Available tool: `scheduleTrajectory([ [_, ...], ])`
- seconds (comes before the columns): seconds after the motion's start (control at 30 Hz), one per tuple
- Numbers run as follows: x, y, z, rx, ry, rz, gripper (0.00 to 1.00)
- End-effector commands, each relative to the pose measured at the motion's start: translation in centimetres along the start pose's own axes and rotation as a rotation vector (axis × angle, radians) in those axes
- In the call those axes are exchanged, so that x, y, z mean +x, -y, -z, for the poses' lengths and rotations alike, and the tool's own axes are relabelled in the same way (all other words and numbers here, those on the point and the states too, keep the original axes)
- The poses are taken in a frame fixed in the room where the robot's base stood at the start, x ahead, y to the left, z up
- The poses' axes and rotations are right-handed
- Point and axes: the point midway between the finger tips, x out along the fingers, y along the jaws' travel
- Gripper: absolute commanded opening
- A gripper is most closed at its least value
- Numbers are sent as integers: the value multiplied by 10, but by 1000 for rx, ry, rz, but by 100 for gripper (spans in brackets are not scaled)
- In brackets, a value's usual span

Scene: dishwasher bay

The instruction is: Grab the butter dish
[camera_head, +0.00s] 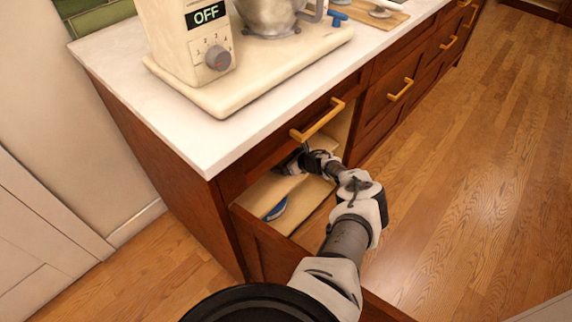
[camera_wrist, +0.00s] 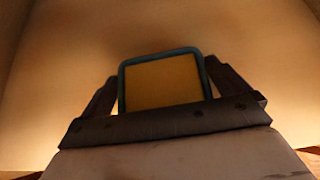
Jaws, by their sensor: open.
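A thing with a flat yellow-orange face and a teal rim shows in the wrist view, probably the butter dish (camera_wrist: 163,82). It lies between the two dark fingers of my gripper (camera_wrist: 160,72). The fingers are apart, one on each side of it; I cannot tell whether they touch it. In the head view my gripper (camera_head: 288,162) is inside the lower cabinet, under the worktop, and the dish between its fingers cannot be made out there.
A blue object with a pale edge (camera_head: 276,208) lies on the cabinet's wooden floor, nearer the front. The open cabinet (camera_head: 245,196) has side walls close around my arm. The white worktop (camera_head: 130,100) above holds a stand mixer (camera_head: 195,45). The wooden floor (camera_head: 470,170) at right is clear.

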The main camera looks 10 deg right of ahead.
Motion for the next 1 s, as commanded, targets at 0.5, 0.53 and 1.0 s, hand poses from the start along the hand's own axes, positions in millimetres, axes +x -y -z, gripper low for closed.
scheduleTrajectory([
  [0.5,-1,0,0,1,0,0,56],
  [0.53,-1,1,-1,1,1,1,55],
  [1.0,-11,2,-16,1,3,2,55],
])
